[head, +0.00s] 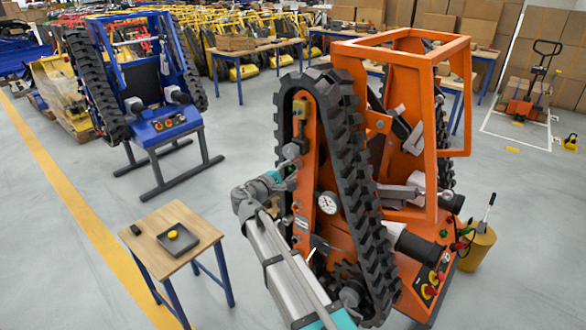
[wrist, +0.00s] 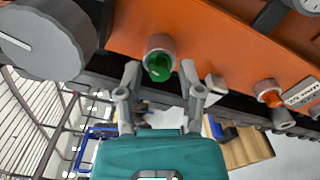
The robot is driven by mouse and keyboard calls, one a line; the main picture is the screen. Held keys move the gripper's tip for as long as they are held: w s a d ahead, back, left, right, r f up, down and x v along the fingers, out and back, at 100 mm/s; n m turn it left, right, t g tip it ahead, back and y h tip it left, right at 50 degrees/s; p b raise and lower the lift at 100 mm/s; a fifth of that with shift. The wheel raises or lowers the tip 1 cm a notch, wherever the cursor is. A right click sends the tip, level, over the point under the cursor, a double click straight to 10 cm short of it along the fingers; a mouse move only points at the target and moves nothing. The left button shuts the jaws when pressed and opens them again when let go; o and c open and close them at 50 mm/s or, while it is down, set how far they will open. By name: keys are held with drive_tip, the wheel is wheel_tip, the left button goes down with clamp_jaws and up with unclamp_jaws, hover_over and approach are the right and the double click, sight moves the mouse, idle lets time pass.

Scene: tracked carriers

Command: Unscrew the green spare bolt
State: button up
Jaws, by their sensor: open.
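The green spare bolt (wrist: 158,66) sits in a round grey collar on the orange side panel (wrist: 205,32) of the tracked carrier. My gripper (wrist: 160,76) is open in the wrist view, with one finger to each side of the bolt's green end. I cannot tell whether the fingertips touch it. In the head view my gripper (head: 290,168) is close to the left side of the orange carrier (head: 396,45), beside its black track.
An orange-tipped fitting (wrist: 268,92) is right of the bolt, and a big grey round part (wrist: 42,40) is left. A gauge (head: 328,203) is on the carrier's side. A small wooden table (head: 150,217) with a grey tray (head: 178,247) stands left. Open floor separates the blue carrier (head: 170,125).

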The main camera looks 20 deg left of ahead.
drive_tip(key=shift+m, duration=0.9)
clamp_jaws()
drive_tip(key=n, duration=0.6)
drive_tip(key=shift+n, duration=1.9)
